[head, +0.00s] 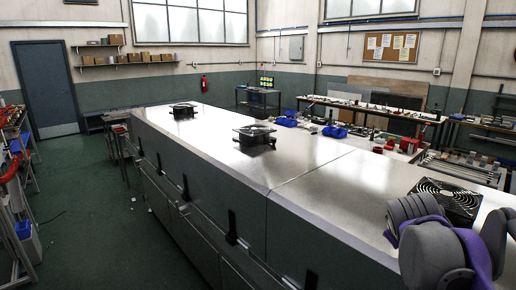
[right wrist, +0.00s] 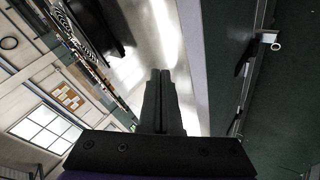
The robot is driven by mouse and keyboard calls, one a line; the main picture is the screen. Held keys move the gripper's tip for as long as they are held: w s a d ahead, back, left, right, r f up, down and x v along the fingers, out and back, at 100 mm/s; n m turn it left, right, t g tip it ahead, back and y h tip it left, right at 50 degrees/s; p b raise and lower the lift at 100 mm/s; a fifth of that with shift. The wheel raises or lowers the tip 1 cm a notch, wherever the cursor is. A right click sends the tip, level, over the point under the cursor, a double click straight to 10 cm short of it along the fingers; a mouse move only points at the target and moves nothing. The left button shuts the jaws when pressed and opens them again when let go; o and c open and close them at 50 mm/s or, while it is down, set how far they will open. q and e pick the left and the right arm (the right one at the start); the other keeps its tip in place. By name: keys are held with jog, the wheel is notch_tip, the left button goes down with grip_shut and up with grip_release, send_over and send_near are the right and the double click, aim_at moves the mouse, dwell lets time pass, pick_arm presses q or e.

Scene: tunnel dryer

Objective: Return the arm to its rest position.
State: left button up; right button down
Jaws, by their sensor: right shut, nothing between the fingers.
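My right gripper (right wrist: 160,75) is in the right wrist view, its two dark fingers shut against each other with nothing between them. Behind the fingers are the shiny top of the tunnel dryer and its side. In the head view my right arm (head: 445,245), grey and purple, is folded at the lower right, over the near end of the dryer top; its gripper cannot be made out there. My left arm and gripper are not in view.
The long steel dryer (head: 300,165) runs away from me, with handles along its side. A black fan (head: 447,198) sits on its top close to my right arm. Two more fan units (head: 255,137) stand farther along. Green floor on the left is mostly clear.

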jog(key=s+a+f+m+y, duration=0.2)
jog(key=s+a+f, duration=0.7)
jog(key=f, duration=0.3)
jog(key=s+a+f+m+g+y, duration=0.1)
jog(key=s+a+f+m+y, duration=0.1)
jog(key=s+a+f, duration=0.7)
notch_tip(320, 180, down, 4)
jog(key=shift+s+a+r+y, duration=0.1)
jog(key=shift+s+a+y, duration=0.25)
jog(key=shift+s+y, duration=0.25)
